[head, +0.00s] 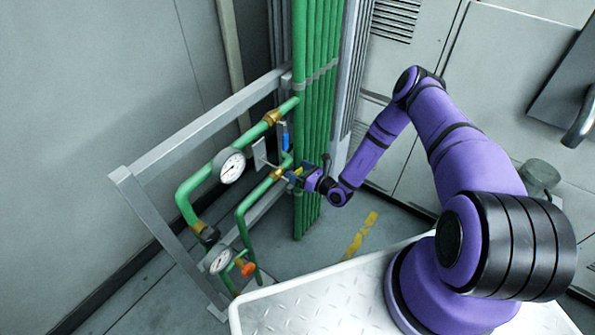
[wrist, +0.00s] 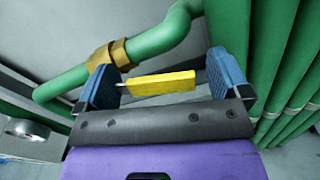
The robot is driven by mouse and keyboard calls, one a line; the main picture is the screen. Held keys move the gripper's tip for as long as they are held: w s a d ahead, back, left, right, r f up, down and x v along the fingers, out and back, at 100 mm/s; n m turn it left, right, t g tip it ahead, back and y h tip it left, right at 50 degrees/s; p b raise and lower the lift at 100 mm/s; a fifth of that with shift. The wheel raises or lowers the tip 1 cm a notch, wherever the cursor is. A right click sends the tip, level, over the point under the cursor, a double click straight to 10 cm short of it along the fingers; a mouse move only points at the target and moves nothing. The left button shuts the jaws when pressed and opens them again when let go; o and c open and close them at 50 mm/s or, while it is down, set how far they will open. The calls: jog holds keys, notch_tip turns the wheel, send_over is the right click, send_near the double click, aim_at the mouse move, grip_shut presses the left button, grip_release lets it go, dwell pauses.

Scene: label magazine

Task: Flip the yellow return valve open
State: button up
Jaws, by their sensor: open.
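The yellow valve handle (wrist: 160,83) shows in the wrist view as a flat bar between the two blue fingers of my gripper (wrist: 161,66). The fingers are open, one at each end of the bar, with a visible gap at least on the right. A thin metal stem shows at the handle's left end. A brass valve body (wrist: 107,54) sits on the green pipe behind the left finger. In the head view my gripper (head: 299,177) is at the lower green pipe, beside its brass fitting (head: 278,174); the yellow handle is mostly hidden there.
A blue handle (head: 285,136) stands just above my gripper. Two round gauges (head: 231,166) (head: 221,261) and an orange knob (head: 247,269) are at left on the pipework. A grey metal frame (head: 205,125) surrounds it. Vertical green pipes (head: 314,110) stand close by on the right.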

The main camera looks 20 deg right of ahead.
jog(key=shift+w+a, duration=0.2)
jog(key=c, duration=1.3)
jog(key=shift+r+n, duration=0.45)
jog(key=shift+n, duration=0.35)
jog(key=shift+r+n, duration=0.4)
jog(key=shift+n, duration=0.4)
jog(key=o, duration=1.3)
jog(key=v, duration=1.1)
